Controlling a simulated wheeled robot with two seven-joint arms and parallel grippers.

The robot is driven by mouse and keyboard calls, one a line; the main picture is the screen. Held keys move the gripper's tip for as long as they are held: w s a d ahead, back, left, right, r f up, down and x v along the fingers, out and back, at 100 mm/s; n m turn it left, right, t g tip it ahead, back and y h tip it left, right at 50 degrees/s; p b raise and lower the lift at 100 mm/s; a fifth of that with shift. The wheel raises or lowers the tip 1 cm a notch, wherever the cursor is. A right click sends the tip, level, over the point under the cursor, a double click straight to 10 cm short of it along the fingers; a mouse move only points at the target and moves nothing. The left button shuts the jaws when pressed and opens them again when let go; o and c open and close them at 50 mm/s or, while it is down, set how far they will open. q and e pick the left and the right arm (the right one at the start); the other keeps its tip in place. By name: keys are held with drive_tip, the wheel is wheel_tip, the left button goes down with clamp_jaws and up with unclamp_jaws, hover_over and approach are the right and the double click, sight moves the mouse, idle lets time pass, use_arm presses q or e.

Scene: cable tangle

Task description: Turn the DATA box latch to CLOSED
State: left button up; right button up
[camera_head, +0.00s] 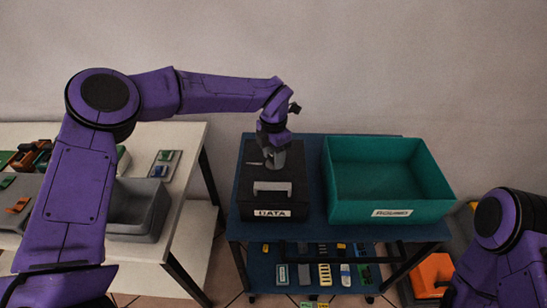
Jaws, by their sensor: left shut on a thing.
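The DATA box (251,201) is a dark box with a white "DATA" label on its front. It stands on the left part of the blue cart. A light grey handle (272,188) lies across its top near the front. My left gripper (274,158) comes down from above onto the rear part of the box top. It is shut on the latch, which is mostly hidden under the fingers. A small pale mark shows just left of the fingertips. I cannot read the latch's position. My right arm shows at the lower right, with its gripper out of view.
A teal bin (340,199) with a white label stands on the blue cart (313,224), right of the box. Several small parts lie on the cart's lower shelf. A white table (185,145) with a grey bin (157,229) is at the left. An orange object (431,274) is at lower right.

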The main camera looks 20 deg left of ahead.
use_arm(q)
drive_tip(key=n+b, duration=0.2)
drive_tip(key=n, duration=0.3)
drive_tip(key=shift+f+n+b, duration=0.15)
drive_tip(key=shift+n+b, duration=0.15)
drive_tip(key=shift+b, duration=0.1)
drive_tip(key=n+b, duration=0.2)
drive_tip(key=n, duration=0.2)
drive_tip(key=shift+n+b, duration=0.3)
drive_tip(key=shift+n, duration=0.1)
drive_tip(key=o, duration=1.1)
drive_tip(key=shift+c, duration=0.2)
drive_tip(key=shift+r, duration=0.2)
wheel_tip(320, 180, up, 10)
drive_tip(key=b, duration=0.1)
drive_tip(key=shift+r, duration=0.25)
drive_tip(key=shift+r, duration=0.1)
